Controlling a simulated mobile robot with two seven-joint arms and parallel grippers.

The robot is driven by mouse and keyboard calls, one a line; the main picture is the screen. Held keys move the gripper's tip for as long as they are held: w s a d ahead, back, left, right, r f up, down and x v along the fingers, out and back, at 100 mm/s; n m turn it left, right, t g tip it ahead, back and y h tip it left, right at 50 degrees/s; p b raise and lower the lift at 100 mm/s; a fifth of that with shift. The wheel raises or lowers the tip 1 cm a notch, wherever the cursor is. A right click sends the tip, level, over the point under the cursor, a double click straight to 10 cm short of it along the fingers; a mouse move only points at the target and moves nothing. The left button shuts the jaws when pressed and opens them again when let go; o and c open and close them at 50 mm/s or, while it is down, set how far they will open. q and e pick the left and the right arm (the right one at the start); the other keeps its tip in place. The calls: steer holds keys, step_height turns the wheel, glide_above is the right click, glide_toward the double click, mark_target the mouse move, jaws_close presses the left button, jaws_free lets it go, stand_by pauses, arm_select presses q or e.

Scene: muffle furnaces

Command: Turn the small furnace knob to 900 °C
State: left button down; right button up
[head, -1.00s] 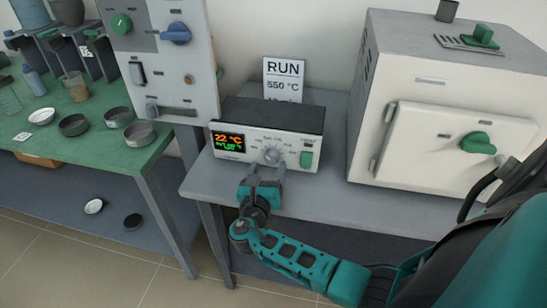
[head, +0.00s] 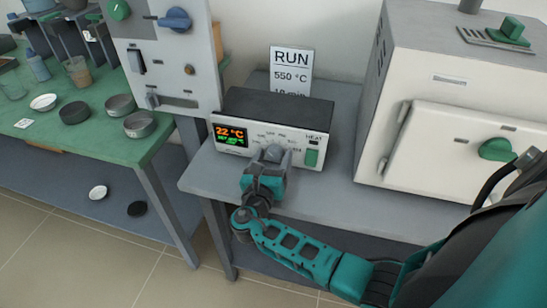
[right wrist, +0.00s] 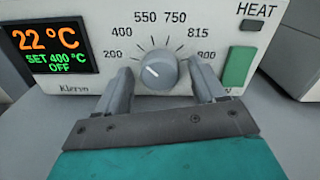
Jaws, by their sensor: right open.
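The small furnace's control box (head: 230,160) stands on the grey bench, with a grey round knob (right wrist: 158,70) on its front. The dial runs from 200 through 400, 550, 750 and 815 to a last mark partly hidden by a finger. The display (right wrist: 47,45) reads 22 °C, SET 400 °C, OFF. The knob's white line appears to point up and left. My right gripper (head: 268,160) is open in front of the box, and in the right wrist view its fingers (right wrist: 162,84) stand on either side of the knob, with gaps visible. My left gripper is not in view.
A green HEAT switch (right wrist: 239,67) sits right of the knob. A sign (head: 291,72) behind the box reads RUN 550 °C. A large white furnace (head: 435,150) stands to the right, a tall panel (head: 165,60) to the left. A green table (head: 95,145) holds several dishes.

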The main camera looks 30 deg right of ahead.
steer(key=c, duration=1.1)
steer(key=shift+o, duration=0.2)
